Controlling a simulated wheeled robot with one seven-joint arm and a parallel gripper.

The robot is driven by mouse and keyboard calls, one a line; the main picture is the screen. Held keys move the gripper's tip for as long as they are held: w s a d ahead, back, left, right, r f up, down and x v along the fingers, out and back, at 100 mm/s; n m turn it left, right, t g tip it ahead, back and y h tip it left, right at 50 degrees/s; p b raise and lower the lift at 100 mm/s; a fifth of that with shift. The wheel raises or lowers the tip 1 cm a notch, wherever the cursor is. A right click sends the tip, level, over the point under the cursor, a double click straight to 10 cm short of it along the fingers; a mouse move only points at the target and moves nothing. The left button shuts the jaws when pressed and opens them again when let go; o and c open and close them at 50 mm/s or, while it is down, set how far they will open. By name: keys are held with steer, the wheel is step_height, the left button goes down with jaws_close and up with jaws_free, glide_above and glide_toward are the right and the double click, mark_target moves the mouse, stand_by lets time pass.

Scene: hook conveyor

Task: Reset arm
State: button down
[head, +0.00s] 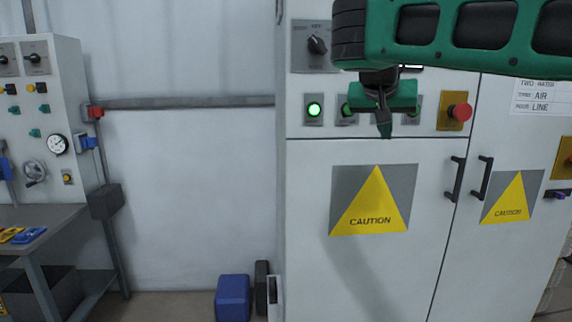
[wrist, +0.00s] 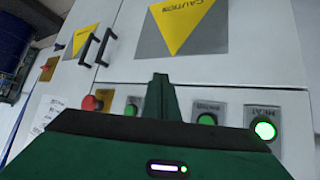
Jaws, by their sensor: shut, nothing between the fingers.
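My gripper (head: 385,127) is green and hangs fingers down in front of the control row of a white cabinet (head: 305,230) in the head view. Its fingers are together with nothing between them. In the wrist view, the shut fingers (wrist: 161,78) point at the cabinet front, between the green buttons. A lit green button (head: 314,110) is left of my gripper in the head view; it also shows in the wrist view (wrist: 264,130). A red mushroom button (head: 460,112) is to the right. My gripper partly hides the buttons between them. Whether it touches the panel cannot be told.
The cabinet has a rotary switch (head: 317,44), black door handles (head: 456,180) and yellow caution signs (head: 370,205). A panel with a gauge (head: 57,144) and a workbench (head: 45,214) stand at the left. A blue container (head: 233,297) is on the floor.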

steer(key=s+d+f+g+y, duration=0.1)
steer(key=s+d+f+g, duration=0.4)
steer(key=s+d+f, duration=1)
steer(key=s+a+f+g+y, duration=0.1)
steer(key=s+f+y, duration=0.1)
steer(key=s+f, duration=0.6)
steer(key=s+a+f+g+y, duration=0.2)
steer(key=s+f, duration=0.6)
steer(key=s, duration=0.5)
steer(key=shift+f+m+y, duration=0.3)
steer(key=shift+f, duration=0.1)
steer(key=shift+w+f, duration=0.2)
steer(key=shift+w, duration=0.35)
